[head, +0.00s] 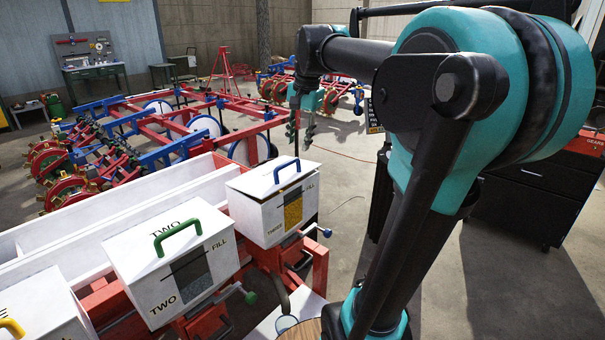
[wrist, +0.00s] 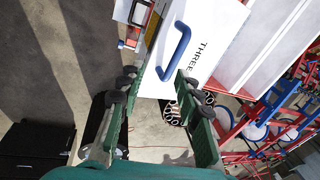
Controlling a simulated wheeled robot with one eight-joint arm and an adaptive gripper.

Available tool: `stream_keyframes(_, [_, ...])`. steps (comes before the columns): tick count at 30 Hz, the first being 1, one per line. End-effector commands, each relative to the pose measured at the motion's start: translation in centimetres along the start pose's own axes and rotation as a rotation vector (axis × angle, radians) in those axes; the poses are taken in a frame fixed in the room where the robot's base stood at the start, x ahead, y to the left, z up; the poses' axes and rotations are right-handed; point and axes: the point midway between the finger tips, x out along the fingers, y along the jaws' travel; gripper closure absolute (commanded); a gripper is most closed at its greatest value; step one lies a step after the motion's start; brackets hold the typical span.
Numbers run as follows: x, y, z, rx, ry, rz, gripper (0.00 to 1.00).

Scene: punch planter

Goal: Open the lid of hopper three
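Hopper three (head: 272,216) is a white box marked "THREE" and "FILL", with a dark and yellow window on its front. The lid (wrist: 212,38) and handle (wrist: 176,52) also show in the wrist view. My gripper (head: 301,138) is open and empty, fingers pointing down, above and behind the handle in the head view. In the wrist view, my gripper (wrist: 158,84) has its fingers spread, with the handle beyond the tips and not touching them.
Hopper two (head: 178,262), with a green handle, stands left of hopper three. Long white bins (head: 120,215) run behind the hoppers. A red and blue frame (head: 190,125) stands farther back.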

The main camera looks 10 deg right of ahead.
Motion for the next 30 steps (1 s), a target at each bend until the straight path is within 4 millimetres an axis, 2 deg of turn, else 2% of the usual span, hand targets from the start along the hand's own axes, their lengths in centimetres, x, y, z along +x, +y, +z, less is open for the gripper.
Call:
stream_keyframes(9, [5.2, 2.2, 1.3, -0.129, 0.031, -0.007, 0.66])
stream_keyframes(15, [7.7, 3.4, 2.1, -0.193, 0.047, -0.009, 0.66])
stream_keyframes(21, [8.8, 4.1, 2.5, -0.226, 0.055, -0.009, 0.66])
stream_keyframes(30, [9.0, 4.2, 2.5, -0.230, 0.056, -0.009, 0.66])
